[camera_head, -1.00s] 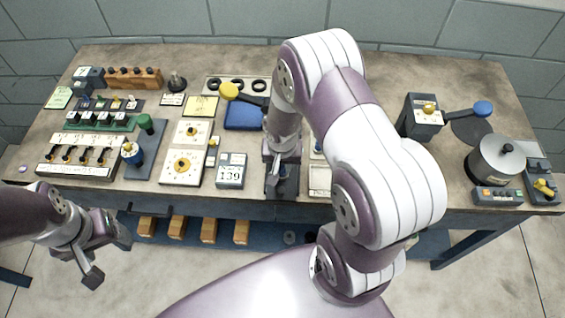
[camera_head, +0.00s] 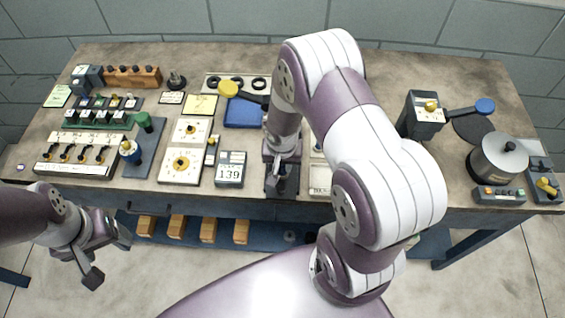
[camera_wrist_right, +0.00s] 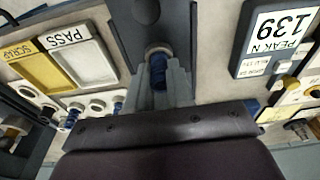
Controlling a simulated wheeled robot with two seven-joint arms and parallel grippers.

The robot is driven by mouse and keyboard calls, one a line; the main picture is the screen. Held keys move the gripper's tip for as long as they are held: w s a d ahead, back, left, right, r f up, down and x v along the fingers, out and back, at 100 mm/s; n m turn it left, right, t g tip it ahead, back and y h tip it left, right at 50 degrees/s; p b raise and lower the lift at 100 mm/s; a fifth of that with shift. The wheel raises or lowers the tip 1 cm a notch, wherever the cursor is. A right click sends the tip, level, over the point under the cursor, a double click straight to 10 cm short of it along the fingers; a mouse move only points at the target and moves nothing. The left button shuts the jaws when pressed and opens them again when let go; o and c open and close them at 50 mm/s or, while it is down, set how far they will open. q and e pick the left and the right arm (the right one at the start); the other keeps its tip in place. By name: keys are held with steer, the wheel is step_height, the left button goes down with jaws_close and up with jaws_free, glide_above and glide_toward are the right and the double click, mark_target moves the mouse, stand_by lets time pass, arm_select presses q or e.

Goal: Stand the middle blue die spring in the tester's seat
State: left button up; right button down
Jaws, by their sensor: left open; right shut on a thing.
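My right gripper (camera_wrist_right: 158,85) is shut on a blue die spring (camera_wrist_right: 158,72), seen in the right wrist view between the two grey fingers. The spring's far end meets a pale ring (camera_wrist_right: 157,48) at the dark tester base (camera_wrist_right: 172,20); I cannot tell if it is seated there. In the head view my right gripper (camera_head: 281,180) is low over the tester at the bench's front edge, and the arm hides much of it. The tester's display (camera_head: 230,170) reads 139. My left gripper (camera_head: 108,259) is open and empty, in front of the bench at left.
Other blue springs (camera_wrist_right: 118,103) stand in a pale rack beside the PASS tray (camera_wrist_right: 82,58) and the SCRAP tray (camera_wrist_right: 40,70). Dial plates (camera_head: 181,164) lie left of the display. A grey pot (camera_head: 497,158) stands at the right. Bare bench lies at the back right.

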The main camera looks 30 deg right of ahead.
steer(key=shift+f, duration=0.25)
steer(key=c, duration=0.5)
jaws_free()
steer(key=shift+r, duration=0.1)
step_height(320, 180, up, 7)
steer(key=p, duration=0.5)
steer(key=shift+r+p, duration=0.2)
steer(key=shift+p, duration=0.1)
stand_by(0.6)
